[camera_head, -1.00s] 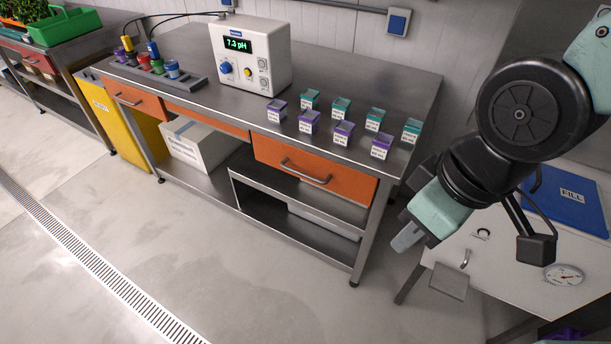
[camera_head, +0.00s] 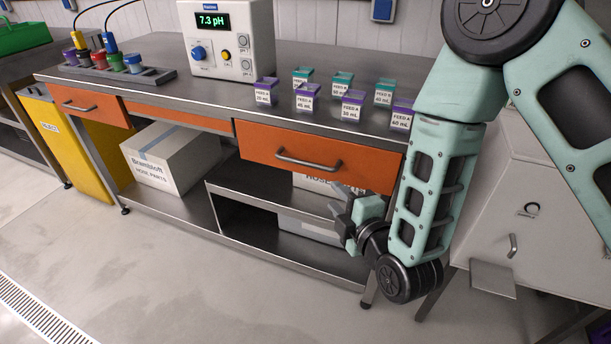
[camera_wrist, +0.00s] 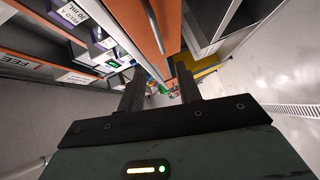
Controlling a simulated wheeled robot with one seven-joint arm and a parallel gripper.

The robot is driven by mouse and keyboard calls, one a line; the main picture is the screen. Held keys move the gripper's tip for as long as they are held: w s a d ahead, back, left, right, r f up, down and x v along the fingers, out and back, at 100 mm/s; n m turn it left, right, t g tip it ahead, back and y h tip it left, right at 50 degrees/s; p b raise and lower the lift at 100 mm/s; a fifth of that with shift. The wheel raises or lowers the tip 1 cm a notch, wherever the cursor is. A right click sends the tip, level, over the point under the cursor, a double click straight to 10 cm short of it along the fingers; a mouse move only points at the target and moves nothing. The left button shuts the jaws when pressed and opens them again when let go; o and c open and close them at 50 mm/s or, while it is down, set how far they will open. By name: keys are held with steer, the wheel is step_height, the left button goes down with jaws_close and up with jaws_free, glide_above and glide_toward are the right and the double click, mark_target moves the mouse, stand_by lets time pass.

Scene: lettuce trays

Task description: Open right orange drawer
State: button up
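The right orange drawer (camera_head: 365,168) is closed under the steel bench top. Its grey bar handle (camera_head: 308,163) runs across the front. In the wrist view the drawer front (camera_wrist: 128,14) is an orange strip at the top, with a grey bar beside it that looks like the handle (camera_wrist: 153,28). My gripper (camera_head: 338,206) is in front of the bench, below and to the right of the handle and apart from it, with its fingers pointing left. The wrist view shows its two fingers (camera_wrist: 160,82) apart with nothing between them.
Several purple and teal feed cups (camera_head: 306,98) stand on the bench top (camera_head: 200,92) above the drawer. A left orange drawer (camera_head: 90,106) and a cardboard box (camera_head: 170,158) are to the left. The floor in front is clear.

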mark_target(307, 165)
steer(key=x, duration=1.7)
steer(key=shift+w+f, duration=0.1)
steer(key=shift+w, duration=0.1)
jaws_close()
